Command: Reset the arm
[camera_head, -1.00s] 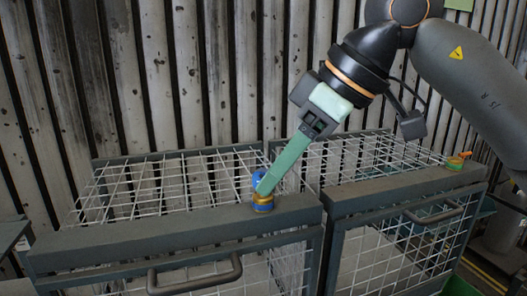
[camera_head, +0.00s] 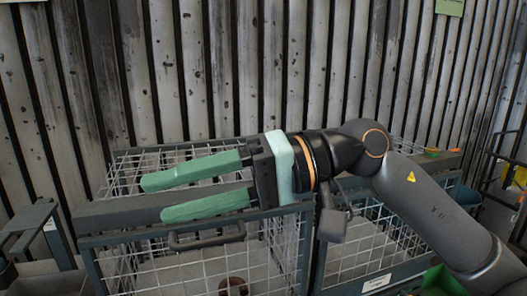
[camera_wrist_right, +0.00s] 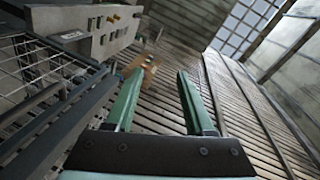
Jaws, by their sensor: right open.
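My right arm comes in from the right in the head view. Its gripper (camera_head: 190,188) points left, above the front of the left wire cage (camera_head: 120,215), with its two green fingers spread apart and nothing between them. In the right wrist view the same two fingers (camera_wrist_right: 155,95) are open and empty, with the slatted wall behind them. My left gripper is not in view. The blue and yellow part seen earlier on the cage's front rail is not visible now; the gripper may hide it.
A second wire cage (camera_head: 375,235) stands to the right, with a small orange item (camera_head: 456,150) at its far right. A green bin (camera_head: 440,280) is at the lower right. A slatted wall (camera_head: 230,70) closes the back. A grey stand (camera_head: 35,225) is at the left.

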